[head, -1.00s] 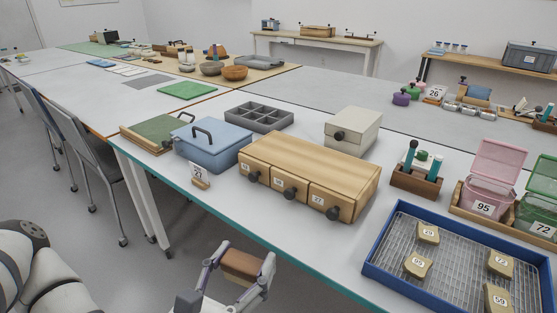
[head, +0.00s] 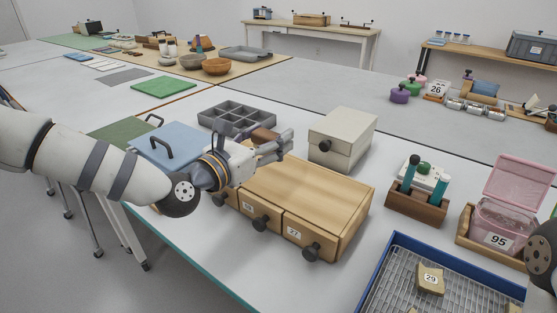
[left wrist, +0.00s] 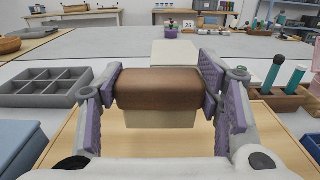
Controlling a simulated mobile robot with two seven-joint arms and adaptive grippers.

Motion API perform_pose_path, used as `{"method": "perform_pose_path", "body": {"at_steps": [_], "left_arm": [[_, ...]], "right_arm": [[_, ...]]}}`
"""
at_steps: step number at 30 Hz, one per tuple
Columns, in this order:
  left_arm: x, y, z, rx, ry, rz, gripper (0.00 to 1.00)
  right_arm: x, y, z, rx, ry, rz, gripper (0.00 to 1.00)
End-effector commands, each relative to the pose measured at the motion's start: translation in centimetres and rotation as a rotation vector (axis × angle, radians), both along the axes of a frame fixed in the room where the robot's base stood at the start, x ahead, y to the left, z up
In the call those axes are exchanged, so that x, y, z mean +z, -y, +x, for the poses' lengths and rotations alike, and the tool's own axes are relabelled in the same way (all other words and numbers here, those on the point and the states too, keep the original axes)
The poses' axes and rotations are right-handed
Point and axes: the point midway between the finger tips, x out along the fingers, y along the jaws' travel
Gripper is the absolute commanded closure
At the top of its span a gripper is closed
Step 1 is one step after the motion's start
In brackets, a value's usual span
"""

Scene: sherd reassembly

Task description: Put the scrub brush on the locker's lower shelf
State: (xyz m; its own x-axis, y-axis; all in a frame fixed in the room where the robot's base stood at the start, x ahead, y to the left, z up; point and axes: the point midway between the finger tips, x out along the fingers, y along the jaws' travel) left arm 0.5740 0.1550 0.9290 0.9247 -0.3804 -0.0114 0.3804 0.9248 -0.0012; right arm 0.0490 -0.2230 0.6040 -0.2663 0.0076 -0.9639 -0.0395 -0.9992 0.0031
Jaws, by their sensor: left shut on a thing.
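The scrub brush, a brown block (head: 263,136) with pale bristles, is in my left gripper (head: 277,147). In the head view the fingers mostly cover it. In the left wrist view the brown back of the brush (left wrist: 158,88) lies crosswise between the purple-padded fingers, with its cream bristles (left wrist: 160,118) below. My left gripper is shut on it, above the wooden drawer box. A cream box with a dark knob (head: 343,137) stands just beyond it and may be the locker, but I cannot tell. No open shelf shows. My right gripper is out of view.
The wooden drawer box (head: 310,190) lies under the gripper. A grey compartment tray (head: 237,117) and a blue lidded box (head: 165,147) stand to the left. A wooden holder (head: 416,204), pink bin (head: 505,215) and blue-rimmed tray (head: 395,245) stand to the right.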

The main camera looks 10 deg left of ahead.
Motion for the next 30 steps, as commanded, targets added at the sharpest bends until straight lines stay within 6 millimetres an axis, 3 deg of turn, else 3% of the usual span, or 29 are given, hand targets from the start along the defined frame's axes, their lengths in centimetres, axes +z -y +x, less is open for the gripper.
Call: {"method": "perform_pose_path", "body": {"at_steps": [1,8,13,24,25,27,30], "left_arm": [[-2.5,0.2,0.9,0.0,-0.016,0.0,0.7],[-3.7,0.5,2.8,-0.001,0.0,0.0,0.7],[-6.9,0.5,3.1,0.0,-0.004,-0.001,0.7],[-6.9,0.5,3.1,0.0,0.007,0.0,0.7],[-6.9,0.5,3.1,0.0,0.007,0.0,0.36],[-6.9,0.5,3.1,0.0,0.007,0.0,0.21],[-6.9,0.5,3.1,0.0,0.007,0.0,0.21]], "right_arm": [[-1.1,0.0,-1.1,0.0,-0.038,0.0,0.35],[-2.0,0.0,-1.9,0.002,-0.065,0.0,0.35],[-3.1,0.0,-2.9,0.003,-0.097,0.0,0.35],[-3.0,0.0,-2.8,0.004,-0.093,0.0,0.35],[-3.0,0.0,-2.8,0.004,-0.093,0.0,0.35],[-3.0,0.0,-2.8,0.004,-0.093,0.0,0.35],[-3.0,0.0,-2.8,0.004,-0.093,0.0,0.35]]}}
